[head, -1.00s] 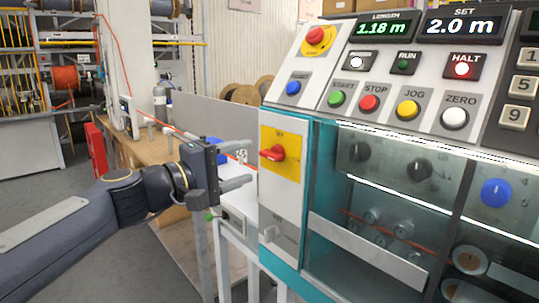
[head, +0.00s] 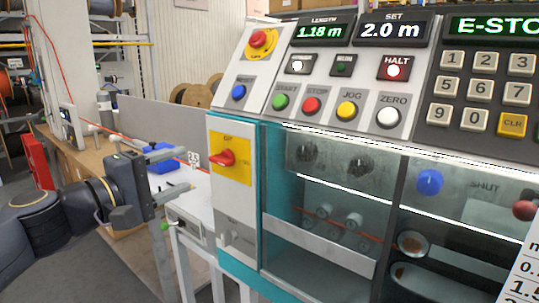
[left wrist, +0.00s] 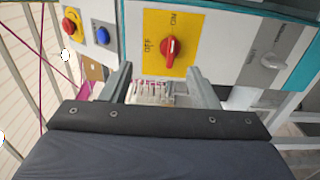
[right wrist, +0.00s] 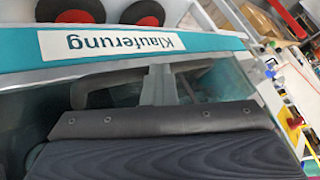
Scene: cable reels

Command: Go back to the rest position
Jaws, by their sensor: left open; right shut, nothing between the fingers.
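My left gripper (head: 188,171) is open and empty in the head view, just left of the machine's yellow plate with its red rotary switch (head: 222,158). In the left wrist view its two fingers stand apart (left wrist: 163,78), with the red switch (left wrist: 171,48) beyond them and no contact visible. My right gripper (right wrist: 158,80) shows only in the right wrist view. It is shut and empty, near a teal edge with a white label reading "Klauferung" (right wrist: 112,43). The head view does not show the right arm.
The control machine (head: 240,190) fills the middle and right. A white stand (head: 190,215) and a wooden bench (head: 90,160) lie at left. Grey floor shows at lower left.

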